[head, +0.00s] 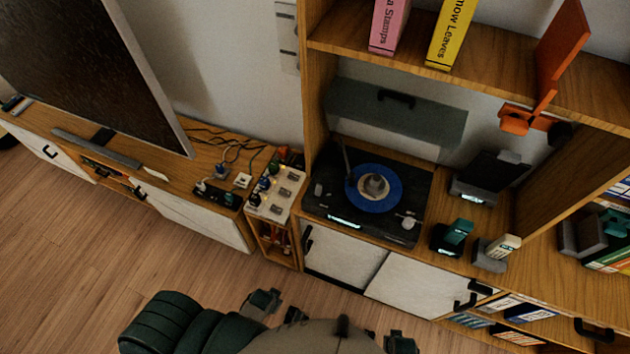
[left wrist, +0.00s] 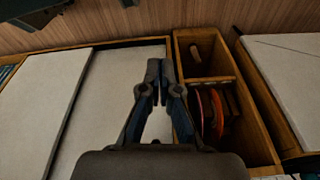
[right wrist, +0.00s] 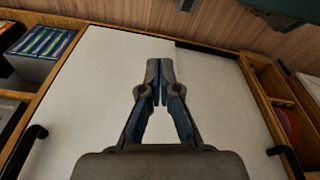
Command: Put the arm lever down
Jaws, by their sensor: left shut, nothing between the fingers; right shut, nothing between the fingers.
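The black turntable (head: 320,208) sits in the shelf bay in the head view, with a blue record (head: 362,200) on it. A thin dark tonearm (head: 346,158) stands at the record's back left. The arm lever is too small to make out, so I cannot tell its position. My left gripper (left wrist: 160,70) is shut and empty in the left wrist view, over a white cabinet door beside a wooden box. My right gripper (right wrist: 160,70) is shut and empty in the right wrist view, in front of white cabinet doors. Both are away from the turntable.
A grey flap with a black handle (head: 396,98) is behind the turntable. A box with knobs (head: 276,192) stands to its left. A dark device (head: 488,178) and small docked gadgets (head: 452,237) are to its right. A shelf with books (head: 452,32) is above.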

